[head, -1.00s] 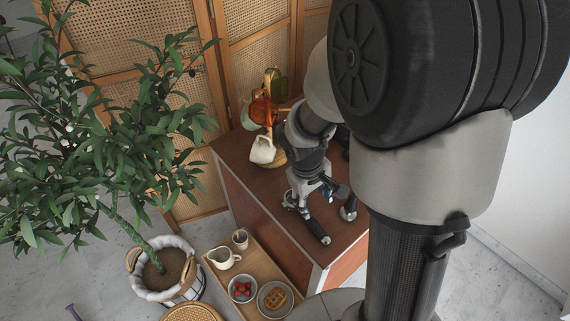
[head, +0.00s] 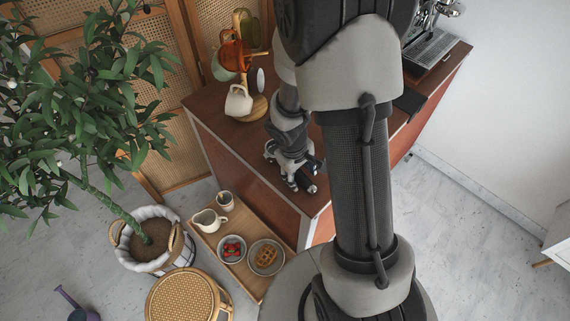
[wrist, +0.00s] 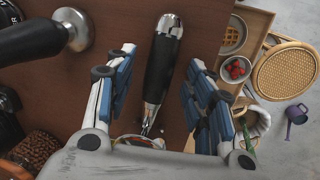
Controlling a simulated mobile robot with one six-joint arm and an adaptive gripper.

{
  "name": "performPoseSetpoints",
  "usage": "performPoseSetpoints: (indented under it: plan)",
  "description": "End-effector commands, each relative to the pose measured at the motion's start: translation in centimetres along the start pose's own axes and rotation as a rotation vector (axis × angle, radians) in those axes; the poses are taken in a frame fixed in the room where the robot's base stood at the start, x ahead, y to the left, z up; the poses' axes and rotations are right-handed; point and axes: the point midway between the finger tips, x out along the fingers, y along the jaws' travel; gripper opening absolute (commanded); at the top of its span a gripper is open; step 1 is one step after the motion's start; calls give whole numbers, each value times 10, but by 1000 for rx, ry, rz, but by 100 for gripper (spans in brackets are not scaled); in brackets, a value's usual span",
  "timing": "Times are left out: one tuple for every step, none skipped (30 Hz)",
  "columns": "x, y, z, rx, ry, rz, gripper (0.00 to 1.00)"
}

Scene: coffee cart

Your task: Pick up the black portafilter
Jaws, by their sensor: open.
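The black portafilter (wrist: 163,62) lies on the brown cart top in the wrist view, its long black handle pointing up the picture and its metal neck toward my gripper's palm. My gripper (wrist: 160,66) is open, with one blue-padded finger on each side of the handle and a visible gap on both sides. The portafilter's head is partly hidden by the gripper body.
A black-handled metal tool (wrist: 40,40) is left of the portafilter in the wrist view, with coffee beans (wrist: 38,150) below. A mug tree with a white cup (head: 238,101) stands behind my arm. A wooden tray (head: 240,270) with dishes is beside the cart.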

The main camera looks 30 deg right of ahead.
Motion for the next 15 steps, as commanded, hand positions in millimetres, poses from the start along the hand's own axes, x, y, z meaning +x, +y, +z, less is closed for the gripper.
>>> performPoseSetpoints:
  plan:
    - [8,0,0,1,-1,0,49]
    - [10,0,0,1,-1,0,49]
    - [11,0,0,1,0,0,49]
    - [12,0,0,1,1,0,49]
    - [12,0,0,1,1,0,49]
    - [11,0,0,1,1,0,49]
    - [11,0,0,1,1,0,49]
    - [11,0,0,1,1,0,49]
    - [10,0,0,1,1,0,49]
    - [10,0,0,1,1,0,49]
    - [10,0,0,1,1,0,47]
    - [10,0,0,1,1,0,45]
    - [10,0,0,1,1,0,43]
    - [10,0,0,1,1,0,41]
    - [10,0,0,0,1,0,38]
